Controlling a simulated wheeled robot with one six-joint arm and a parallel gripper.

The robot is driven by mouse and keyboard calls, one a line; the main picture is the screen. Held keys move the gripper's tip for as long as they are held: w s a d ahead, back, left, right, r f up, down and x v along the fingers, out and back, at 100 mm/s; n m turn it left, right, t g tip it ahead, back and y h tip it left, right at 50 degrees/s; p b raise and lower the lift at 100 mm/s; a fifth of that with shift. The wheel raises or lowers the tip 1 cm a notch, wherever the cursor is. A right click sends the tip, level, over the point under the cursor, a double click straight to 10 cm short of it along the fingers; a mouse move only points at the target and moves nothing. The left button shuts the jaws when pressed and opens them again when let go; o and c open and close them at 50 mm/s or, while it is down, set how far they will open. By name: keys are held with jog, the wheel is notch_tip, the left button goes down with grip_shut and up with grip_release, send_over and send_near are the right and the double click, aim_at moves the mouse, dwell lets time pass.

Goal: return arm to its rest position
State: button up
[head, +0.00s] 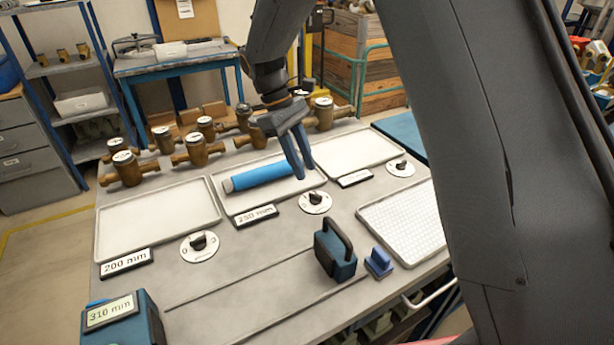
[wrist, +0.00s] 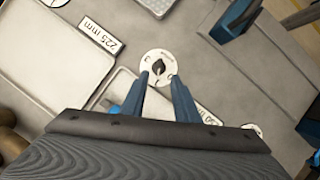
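My gripper (head: 305,173) hangs above the bench over the right end of the middle tray (head: 226,208). Its two blue fingers are apart with nothing between them, as the wrist view (wrist: 159,82) also shows. A blue cylinder with a pale left end (head: 262,176) lies in the middle tray, and the fingers overlap its right end in the head view. In the wrist view a bit of blue (wrist: 115,108) shows beside the left finger, mostly hidden. A round dial (wrist: 158,67) lies beyond the fingertips.
Several brass meters (head: 127,168) stand along the bench's back. An empty tray (head: 150,220) is left, another (head: 350,152) right. A blue block with a handle (head: 335,250), a small blue piece (head: 378,262) and a white grid tray (head: 410,225) are in front.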

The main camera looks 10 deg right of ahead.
jog(key=shift+r, duration=0.15)
jog(key=s+d+m+t+y, duration=0.1)
jog(key=s+d+m, duration=0.2)
jog(key=s, duration=0.3)
jog(key=s+d+f+m+t+y, duration=0.1)
jog(key=s+d+m, duration=0.3)
jog(key=s+d, duration=0.2)
jog(key=s+d+f+m+t+y, duration=0.1)
jog(key=s+d+m+t, duration=0.1)
jog(key=s, duration=0.4)
jog(key=shift+d+f+m+y+b, duration=0.15)
jog(key=shift+d+m+y+b, duration=0.15)
jog(key=shift+d+m, duration=0.7)
jog(key=shift+d, duration=0.2)
